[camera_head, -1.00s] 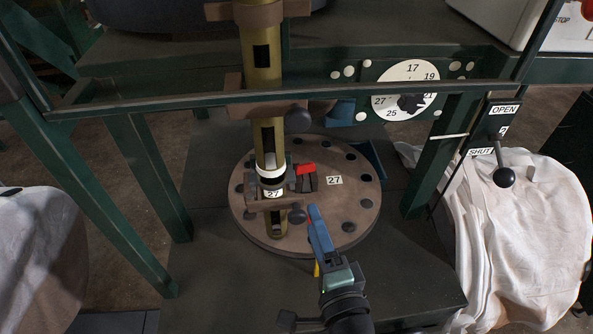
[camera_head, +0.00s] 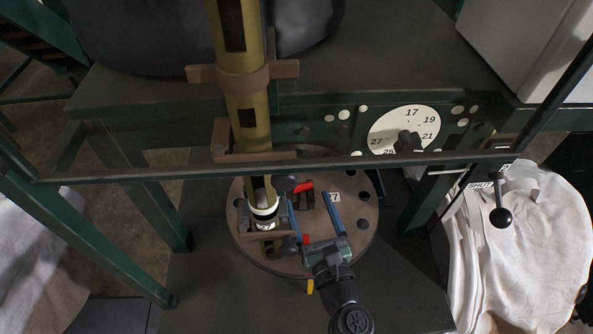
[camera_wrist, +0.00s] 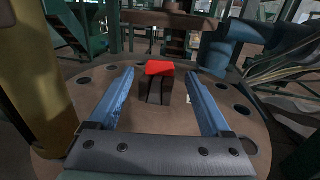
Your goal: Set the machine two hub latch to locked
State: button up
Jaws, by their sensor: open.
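The hub latch, a red-topped handle (camera_head: 303,186) on a dark block, sits on the brown round hub plate (camera_head: 352,237) beside the brass column. The red top also shows in the wrist view (camera_wrist: 159,68), ahead and between my fingers. My gripper (camera_head: 310,198) is open, with its two blue fingers pointing at the latch. In the wrist view my gripper (camera_wrist: 160,76) has one finger either side of the latch's line, with gaps to both. I cannot tell whether the fingertips reach alongside the block. No locked or unlocked marking is legible.
The brass column (camera_head: 246,105) rises left of the latch, with a clamp and dark knob close by. A green frame bar (camera_head: 100,176) crosses above the hub. A numbered dial (camera_head: 390,122) and black-knobbed lever (camera_head: 501,215) stand at right, near a white bag (camera_head: 535,245).

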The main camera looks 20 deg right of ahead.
aim_at(302, 184)
jog(key=w, duration=0.3)
jog(key=w+b, duration=0.1)
jog(key=w, duration=0.1)
jog(key=w+d, duration=0.1)
jog(key=w, duration=0.2)
jog(key=shift+w, duration=0.3)
grip_shut()
jog(key=shift+a+f+m+h+b, duration=0.15)
jog(key=shift+m+h+b, duration=0.25)
jog(key=shift+h+b, duration=0.3)
jog(key=shift+d+m+g+h+b, duration=0.4)
jog(key=shift+m+h, duration=0.3)
jog(key=shift+h, duration=0.3)
grip_release()
jog(key=shift+r+y+p, duration=0.2)
jog(key=shift+y+p, duration=0.1)
